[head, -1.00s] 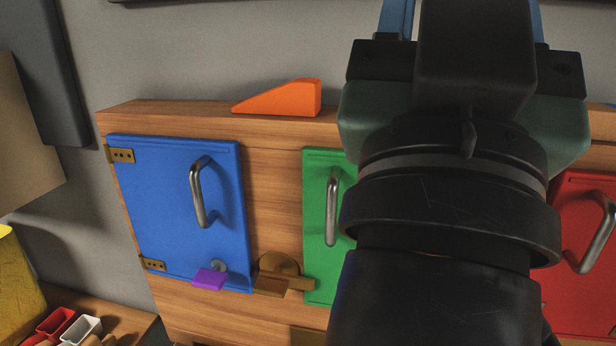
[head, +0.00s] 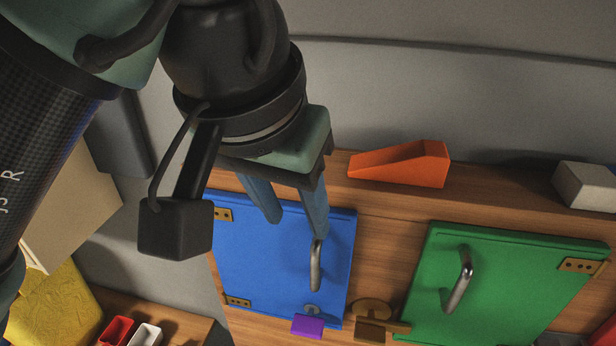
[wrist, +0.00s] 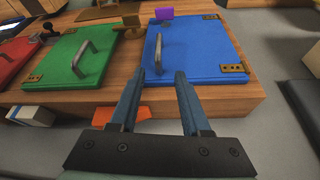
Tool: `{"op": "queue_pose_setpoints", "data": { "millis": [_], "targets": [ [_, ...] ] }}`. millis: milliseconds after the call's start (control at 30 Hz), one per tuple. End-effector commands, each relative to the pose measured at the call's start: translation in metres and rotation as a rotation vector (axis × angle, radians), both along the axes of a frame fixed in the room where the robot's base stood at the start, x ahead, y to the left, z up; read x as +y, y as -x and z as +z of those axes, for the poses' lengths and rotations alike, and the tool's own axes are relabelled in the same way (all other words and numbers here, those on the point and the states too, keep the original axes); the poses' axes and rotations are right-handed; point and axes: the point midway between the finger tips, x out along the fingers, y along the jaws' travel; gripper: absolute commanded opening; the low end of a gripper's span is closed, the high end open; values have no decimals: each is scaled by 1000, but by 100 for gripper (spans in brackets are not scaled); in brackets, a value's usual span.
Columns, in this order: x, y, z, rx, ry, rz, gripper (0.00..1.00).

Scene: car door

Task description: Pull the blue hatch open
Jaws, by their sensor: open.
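The blue hatch (head: 275,265) is shut in the wooden cabinet front, with brass hinges on its left edge and a metal bar handle (head: 316,265) near its right edge. A purple latch piece (head: 308,326) sits at its lower right edge. My gripper (head: 295,227) is open and empty, in front of the hatch's upper part, with one finger overlapping the top of the handle in the head view. In the wrist view the blue hatch (wrist: 200,50) and its handle (wrist: 158,52) lie beyond my open fingers (wrist: 158,80), the handle roughly in line with the gap and apart from them.
A green hatch (head: 495,285) with its own handle is to the right, with a brown latch (head: 372,318) between the hatches. An orange wedge (head: 400,165) and a pale block (head: 587,186) stand on the cabinet top. A yellow item (head: 50,305) and small bins (head: 115,330) are at lower left.

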Motion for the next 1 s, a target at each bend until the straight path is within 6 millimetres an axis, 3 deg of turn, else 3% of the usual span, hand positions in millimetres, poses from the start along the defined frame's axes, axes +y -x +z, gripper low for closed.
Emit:
{"op": "queue_pose_setpoints", "data": {
  "millis": [600,767,1000],
  "targets": [
    [-17,-37,-95,-3,4,-4,47],
    [-19,-42,-109,-4,3,-4,47],
    [-20,-44,-113,-7,4,-5,47]
  ]
}}
